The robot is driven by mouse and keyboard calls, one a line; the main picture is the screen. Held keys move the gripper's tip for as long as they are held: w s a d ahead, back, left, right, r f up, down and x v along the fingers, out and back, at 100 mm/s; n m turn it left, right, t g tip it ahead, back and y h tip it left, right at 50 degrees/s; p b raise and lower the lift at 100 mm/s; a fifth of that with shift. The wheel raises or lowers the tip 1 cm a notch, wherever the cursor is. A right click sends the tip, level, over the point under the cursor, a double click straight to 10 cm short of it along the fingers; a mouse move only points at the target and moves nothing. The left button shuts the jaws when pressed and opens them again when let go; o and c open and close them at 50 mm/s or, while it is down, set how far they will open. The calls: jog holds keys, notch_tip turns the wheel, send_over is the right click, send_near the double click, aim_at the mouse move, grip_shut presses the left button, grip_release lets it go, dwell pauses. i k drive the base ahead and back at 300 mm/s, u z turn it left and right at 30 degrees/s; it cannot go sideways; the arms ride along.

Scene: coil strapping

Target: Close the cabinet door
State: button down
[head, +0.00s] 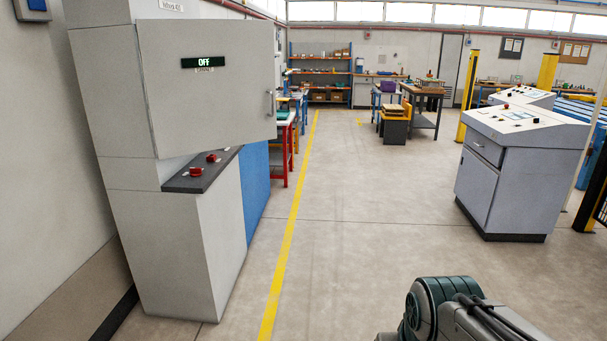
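A tall light-grey cabinet (100,90) stands at the left against the wall. Its upper door (205,120) is open, swung out from its left edge, with its face turned toward me. The door carries a dark display reading OFF (204,62) and a vertical handle (269,104) near its free right edge. The door hides most of the cabinet's upper opening. Part of my arm shows at the bottom right, well apart from the door. My gripper is not in view.
Below the door, a dark ledge (200,175) with two red buttons tops the lower cabinet. The floor (345,220) is clear beside a yellow line (290,225). A grey control console (515,165) stands at the right. Workbenches and shelves (320,75) stand farther back.

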aim_at(233, 104)
jog(key=z, duration=0.05)
jog(key=i, duration=3.15)
jog(key=u, duration=0.05)
